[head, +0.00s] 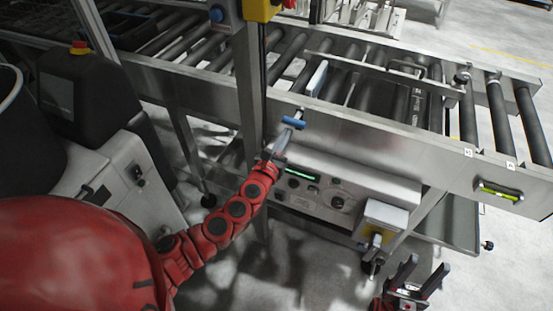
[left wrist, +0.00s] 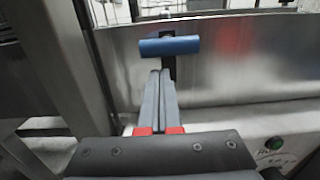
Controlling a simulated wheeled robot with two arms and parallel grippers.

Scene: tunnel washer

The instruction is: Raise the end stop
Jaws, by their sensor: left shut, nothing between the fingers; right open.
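A blue handle (head: 293,122) sticks out from the side of the steel conveyor frame, and it also shows in the left wrist view (left wrist: 170,46) on a dark stem. My left gripper (head: 284,138) is shut and empty, its fingertips (left wrist: 160,74) just below the handle. I cannot tell whether they touch it. A pale blue-edged plate (head: 317,78) stands upright among the rollers behind the handle; I cannot tell for sure that it is the end stop. My right gripper (head: 428,263) is open and empty at the lower right, away from the conveyor.
A steel post (head: 247,90) rises just left of the handle. A green level vial (head: 498,190) is on the right rail. Open floor lies in front.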

